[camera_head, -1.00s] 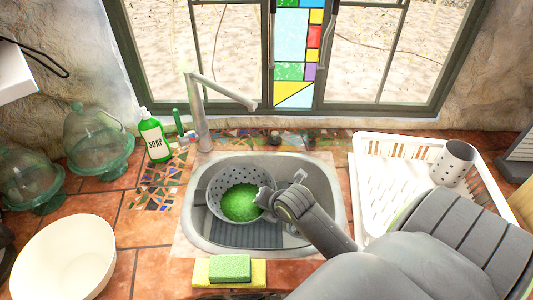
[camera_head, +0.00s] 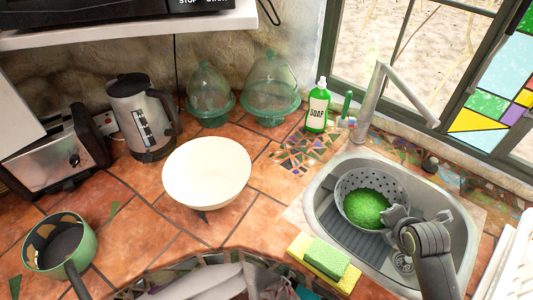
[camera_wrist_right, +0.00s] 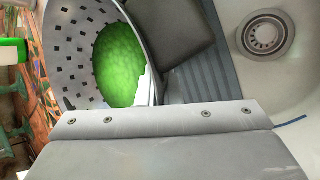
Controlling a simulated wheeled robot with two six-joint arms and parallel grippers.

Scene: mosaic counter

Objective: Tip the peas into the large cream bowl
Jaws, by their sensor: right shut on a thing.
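The peas (camera_head: 365,210) are a bright green heap inside a grey perforated colander (camera_head: 352,183), which is in the sink. In the right wrist view the peas (camera_wrist_right: 120,62) lie against the colander's holed wall (camera_wrist_right: 68,40). My right gripper (camera_head: 390,216) is shut on the colander's rim at its near right side. The fingertips are partly hidden. The large cream bowl (camera_head: 207,172) stands upright and empty on the tiled counter, left of the sink. My left gripper is out of view.
A soap bottle (camera_head: 318,107) and tap (camera_head: 372,95) stand behind the sink (camera_head: 440,205). Sponges (camera_head: 325,262) lie at its front left. A kettle (camera_head: 140,118), toaster (camera_head: 55,155), green pan (camera_head: 58,243) and glass domes (camera_head: 268,90) surround the bowl. Tiles between bowl and sponges are clear.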

